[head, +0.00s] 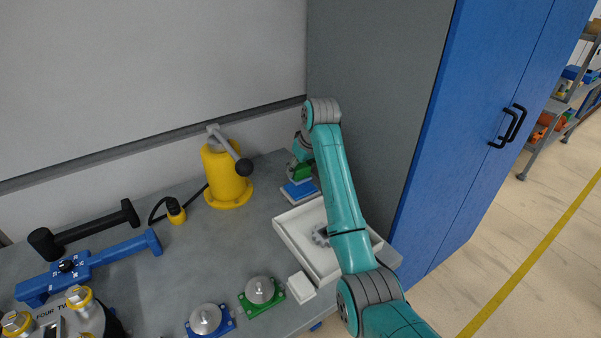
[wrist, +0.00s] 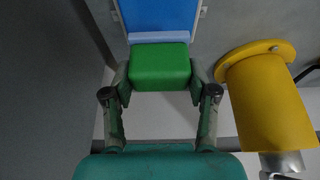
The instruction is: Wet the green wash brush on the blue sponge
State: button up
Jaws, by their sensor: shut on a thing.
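The green wash brush (head: 303,172) is held in my gripper at the back of the table, and its green block (wrist: 160,66) fills the space between the fingers in the wrist view. A pale strip (wrist: 158,37) shows along the block's far edge. My gripper (wrist: 160,80) is shut on the block from both sides. The blue sponge (head: 301,189) lies in a small pale holder just below the brush; its blue top (wrist: 160,14) also shows in the wrist view. I cannot tell whether brush and sponge touch. My arm hides part of this area in the head view.
A yellow cylinder (head: 225,176) with a lever stands left of the sponge. A white tray (head: 291,243) holding a grey part is in front, with a small white block (head: 301,287) beside it. A grey panel (head: 372,90) and blue cabinet (head: 475,130) rise to the right.

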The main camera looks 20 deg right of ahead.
aim_at(301, 166)
jog(key=shift+r, duration=1.9)
